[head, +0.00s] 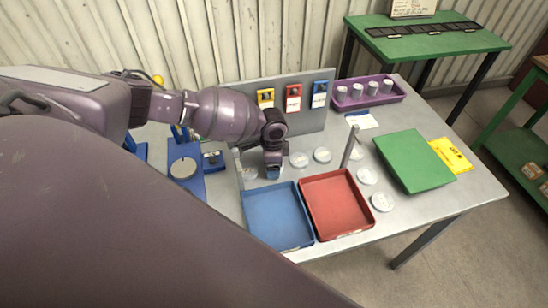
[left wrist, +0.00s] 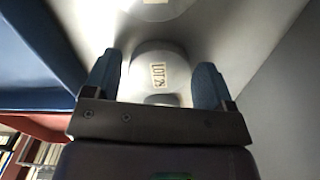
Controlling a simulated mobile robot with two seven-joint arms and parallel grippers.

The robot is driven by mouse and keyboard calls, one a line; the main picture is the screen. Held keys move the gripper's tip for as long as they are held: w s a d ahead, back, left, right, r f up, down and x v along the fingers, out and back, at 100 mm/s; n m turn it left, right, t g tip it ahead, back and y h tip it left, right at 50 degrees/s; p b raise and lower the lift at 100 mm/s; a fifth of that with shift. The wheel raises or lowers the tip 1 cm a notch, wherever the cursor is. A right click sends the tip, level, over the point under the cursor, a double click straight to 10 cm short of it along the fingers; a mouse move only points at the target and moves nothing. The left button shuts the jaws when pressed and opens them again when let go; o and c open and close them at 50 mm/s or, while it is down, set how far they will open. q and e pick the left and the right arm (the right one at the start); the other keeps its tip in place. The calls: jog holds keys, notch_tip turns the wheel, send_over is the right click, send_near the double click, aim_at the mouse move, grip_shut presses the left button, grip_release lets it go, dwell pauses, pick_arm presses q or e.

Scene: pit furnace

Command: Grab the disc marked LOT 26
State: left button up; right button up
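My left gripper (head: 273,172) reaches down to the grey table behind the blue tray. In the left wrist view the gripper (left wrist: 157,88) is open, one blue fingertip on each side of a pale disc (left wrist: 160,58). That disc's label reads LOT 2 and a last digit I cannot read surely. Part of another label shows at the top edge. In the head view more pale discs lie on the table: one (head: 299,159) and another (head: 322,155) right of the gripper, and several by the red tray, including one (head: 382,201). Their labels are too small to read. My right gripper is not in view.
A blue tray (head: 249,216) and a red tray (head: 308,196) stand at the front. A grey upright panel (head: 314,120) with coloured holders is behind. A grey post (head: 349,146) rises behind the red tray. A green board (head: 415,160) and purple rack (head: 341,104) lie right.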

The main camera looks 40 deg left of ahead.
pick_arm(q)
jog(key=c, duration=0.9)
jog(key=shift+r, duration=0.1)
